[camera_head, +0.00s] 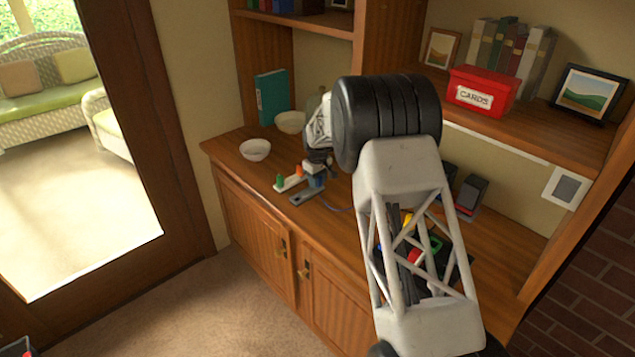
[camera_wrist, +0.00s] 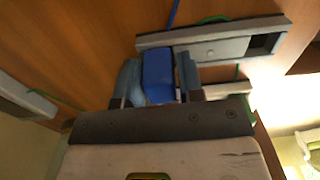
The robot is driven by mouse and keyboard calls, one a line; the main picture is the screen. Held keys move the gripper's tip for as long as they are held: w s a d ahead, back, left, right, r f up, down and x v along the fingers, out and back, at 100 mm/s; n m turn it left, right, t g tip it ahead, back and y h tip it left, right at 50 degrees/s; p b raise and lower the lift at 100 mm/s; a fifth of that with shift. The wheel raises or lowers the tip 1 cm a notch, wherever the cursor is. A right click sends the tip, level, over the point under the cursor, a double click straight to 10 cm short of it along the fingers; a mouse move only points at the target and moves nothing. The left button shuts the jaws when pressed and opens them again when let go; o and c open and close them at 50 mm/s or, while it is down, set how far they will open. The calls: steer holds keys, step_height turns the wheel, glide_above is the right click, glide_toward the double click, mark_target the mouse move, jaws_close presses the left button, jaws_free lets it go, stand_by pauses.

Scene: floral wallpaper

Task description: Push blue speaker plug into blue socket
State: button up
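The blue plug (camera_wrist: 158,75) sits between the two fingers of my gripper (camera_wrist: 159,82) in the wrist view, with a finger close against each side. A blue cord (camera_wrist: 174,14) shows beyond it. A grey socket strip (camera_wrist: 212,50) lies just past the fingertips, with a dark opening at its right end. In the head view, my gripper (camera_head: 317,172) is low over the cabinet top, with the blue plug (camera_head: 316,182) under it at the grey strip (camera_head: 302,198). I cannot tell how deep the plug sits, and no blue marking on the socket is clear.
A white strip (camera_head: 291,183) with green and orange plugs stands beside the grey strip. Two bowls (camera_head: 255,150) (camera_head: 290,122) are behind to the left. A dark speaker (camera_head: 471,193) stands to the right. My arm hides much of the wooden cabinet top (camera_head: 228,142).

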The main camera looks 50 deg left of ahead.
steer(key=c, duration=0.5)
steer(key=shift+c, duration=0.2)
steer(key=shift+r, duration=1.2)
stand_by(0.5)
steer(key=shift+r, duration=2.35)
